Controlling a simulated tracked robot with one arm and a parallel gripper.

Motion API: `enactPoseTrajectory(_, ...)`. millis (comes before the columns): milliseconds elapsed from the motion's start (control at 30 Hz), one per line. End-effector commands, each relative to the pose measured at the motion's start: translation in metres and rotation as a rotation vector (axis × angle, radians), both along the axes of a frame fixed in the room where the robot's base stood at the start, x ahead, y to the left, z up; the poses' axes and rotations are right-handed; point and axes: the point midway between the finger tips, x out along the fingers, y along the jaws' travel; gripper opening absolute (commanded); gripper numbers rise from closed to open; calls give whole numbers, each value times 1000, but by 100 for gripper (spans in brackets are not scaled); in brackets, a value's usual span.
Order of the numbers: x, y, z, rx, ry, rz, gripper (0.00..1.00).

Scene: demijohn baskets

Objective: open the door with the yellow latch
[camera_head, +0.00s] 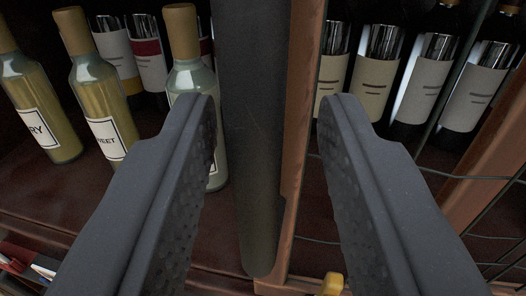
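My gripper (270,112) is open, with its two dark fingers wide apart. A long dark grey upright bar (256,150) with a rounded lower end, perhaps a door handle, stands in the gap between the fingers. I see no clear contact with either finger. A brown wooden upright (297,120) runs just right of the bar. A small yellow piece, likely the latch (331,284), shows at the bottom edge, low between the fingers; most of it is cut off. A door with wire mesh (480,178) and a wooden frame seems to be on the right.
Pale yellow-green bottles (98,100) stand on a dark shelf (70,200) at the left. Several dark bottles with pale labels (428,85) stand behind the wire at the right. A red and white item (22,258) lies at the lower left.

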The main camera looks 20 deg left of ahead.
Motion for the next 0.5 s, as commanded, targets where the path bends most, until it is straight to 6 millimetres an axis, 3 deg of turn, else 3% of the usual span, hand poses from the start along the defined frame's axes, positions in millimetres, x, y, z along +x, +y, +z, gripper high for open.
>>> enactPoseTrajectory(167, -23, -11, -2, 1, 1, -4, 31)
enactPoseTrajectory(500, -88, -37, -3, 1, 1, -4, 31)
